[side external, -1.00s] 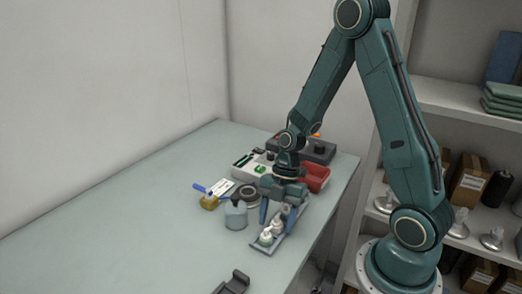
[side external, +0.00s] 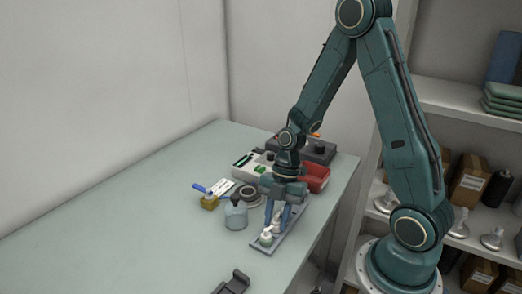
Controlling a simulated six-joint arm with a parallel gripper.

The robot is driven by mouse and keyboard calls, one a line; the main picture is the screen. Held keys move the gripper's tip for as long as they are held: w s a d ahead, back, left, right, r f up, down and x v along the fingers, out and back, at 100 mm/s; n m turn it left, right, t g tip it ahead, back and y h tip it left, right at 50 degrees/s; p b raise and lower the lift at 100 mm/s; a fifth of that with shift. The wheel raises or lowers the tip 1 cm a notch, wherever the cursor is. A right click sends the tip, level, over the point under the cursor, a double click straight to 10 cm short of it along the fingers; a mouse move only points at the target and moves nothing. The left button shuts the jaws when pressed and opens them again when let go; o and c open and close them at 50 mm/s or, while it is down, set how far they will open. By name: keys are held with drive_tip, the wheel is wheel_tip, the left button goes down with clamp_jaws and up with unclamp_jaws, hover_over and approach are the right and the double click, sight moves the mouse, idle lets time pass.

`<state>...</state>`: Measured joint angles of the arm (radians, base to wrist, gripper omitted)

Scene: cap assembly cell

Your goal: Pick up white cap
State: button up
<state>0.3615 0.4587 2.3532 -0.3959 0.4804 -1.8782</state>
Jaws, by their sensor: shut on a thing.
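A grey tray (side external: 285,238) lies near the right edge of the table and carries a row of small white-topped pieces. One white cap (side external: 266,234) sits at the tray's near end, clear of the fingers. My gripper (side external: 277,218) points down over the tray, its blue fingers closed in on another white cap (side external: 277,226) just behind the first. The fingers partly hide this cap, and I cannot tell whether it is lifted off the tray.
A translucent grey bottle (side external: 236,215) stands left of the tray. A dark bracket (side external: 232,283) lies at the front. The table's left side is clear.

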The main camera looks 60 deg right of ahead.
sight(273, 219)
wheel_tip(273, 219, up, 20)
drive_tip(key=shift+f, duration=0.15)
idle(0.6)
drive_tip(key=shift+w+d+f, duration=0.1)
idle(0.5)
drive_tip(key=w+d+f, duration=0.3)
drive_tip(key=w+f, duration=0.2)
drive_tip(key=w, duration=0.1)
drive_tip(key=w+d+f, duration=0.3)
drive_tip(key=w+f, duration=0.1)
drive_tip(key=w, duration=0.3)
drive_tip(key=shift+d+f, duration=0.25)
drive_tip(key=shift+f, duration=0.1)
drive_tip(key=shift+w+f, duration=0.1)
drive_tip(key=shift+f, duration=0.05)
drive_tip(key=shift+f, duration=3.15)
drive_tip(key=shift+f, duration=0.75)
